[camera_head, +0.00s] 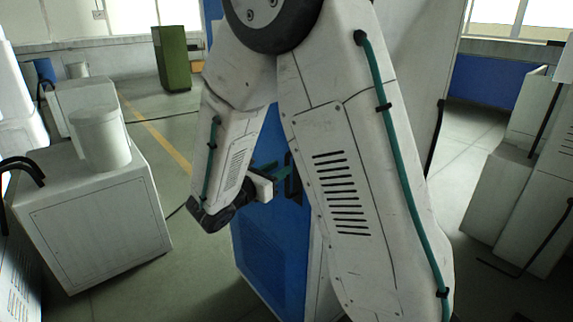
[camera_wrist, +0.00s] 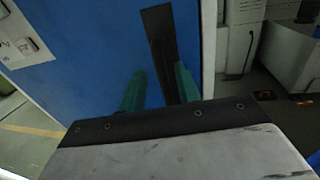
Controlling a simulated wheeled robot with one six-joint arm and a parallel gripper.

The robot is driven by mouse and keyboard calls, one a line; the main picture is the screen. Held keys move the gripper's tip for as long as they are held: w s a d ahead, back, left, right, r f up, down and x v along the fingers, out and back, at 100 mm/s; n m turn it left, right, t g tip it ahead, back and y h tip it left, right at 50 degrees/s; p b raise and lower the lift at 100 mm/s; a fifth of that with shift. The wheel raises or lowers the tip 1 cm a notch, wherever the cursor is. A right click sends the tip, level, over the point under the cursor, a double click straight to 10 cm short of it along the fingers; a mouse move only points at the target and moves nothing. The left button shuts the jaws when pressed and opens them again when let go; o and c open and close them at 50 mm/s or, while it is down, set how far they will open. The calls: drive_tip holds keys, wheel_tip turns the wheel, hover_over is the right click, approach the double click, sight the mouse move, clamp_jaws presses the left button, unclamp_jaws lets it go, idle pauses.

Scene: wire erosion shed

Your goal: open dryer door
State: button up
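The dryer is a tall blue cabinet that shows behind my arm in the head view. Its blue door (camera_wrist: 85,65) fills much of the wrist view and looks shut. A long black handle (camera_wrist: 158,28) runs up the door near its right edge. My gripper (camera_wrist: 160,72) has two green fingers, apart from each other, pointing at the door. The handle's lower part shows between them, closer to the right finger; I cannot tell whether they touch it. In the head view my gripper (camera_head: 279,170) is beside the door, and my arm hides much of the dryer.
A white cabinet (camera_head: 95,225) with a white bucket (camera_head: 100,140) on it stands at the left. A green cabinet (camera_head: 172,58) is at the back. White machines (camera_head: 520,180) stand at the right. Open floor (camera_head: 155,110) lies left of the dryer.

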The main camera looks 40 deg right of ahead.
drive_tip(key=shift+x, duration=2.2)
clamp_jaws()
drive_tip(key=shift+a, duration=0.1)
drive_tip(key=shift+a, duration=0.1)
